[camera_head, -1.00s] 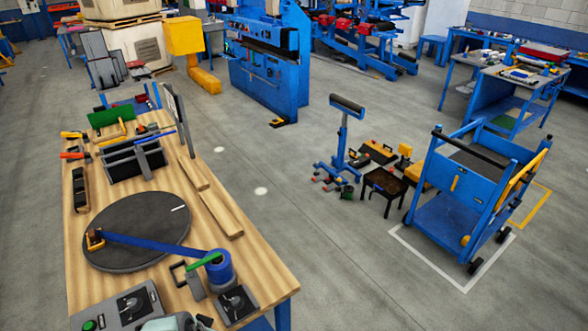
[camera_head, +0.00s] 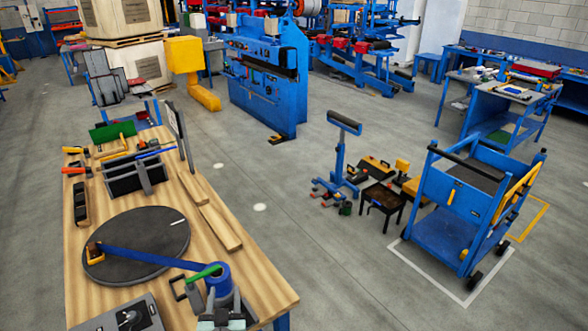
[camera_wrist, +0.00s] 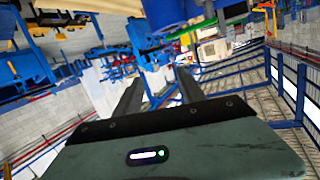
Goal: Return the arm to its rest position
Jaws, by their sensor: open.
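My gripper (camera_head: 224,296) shows at the bottom edge of the head view, over the near right part of the wooden workbench (camera_head: 262,286). It overlaps the blue cylinder (camera_head: 217,275) in the picture; I cannot tell the gap between them. In the wrist view, my gripper (camera_wrist: 159,77) has a grey-green body and two dark fingers spread apart. Nothing is held between them. The wrist view looks out across the workshop, tilted, not down at the bench. The rest of my arm is outside the head view.
A black round disc (camera_head: 135,228) with a long blue bar (camera_head: 150,257) lies on the bench. A dark rack (camera_head: 136,173) and wooden strips (camera_head: 220,227) sit farther back. A blue cart (camera_head: 445,237) and roller stand (camera_head: 339,150) stand right on the open floor.

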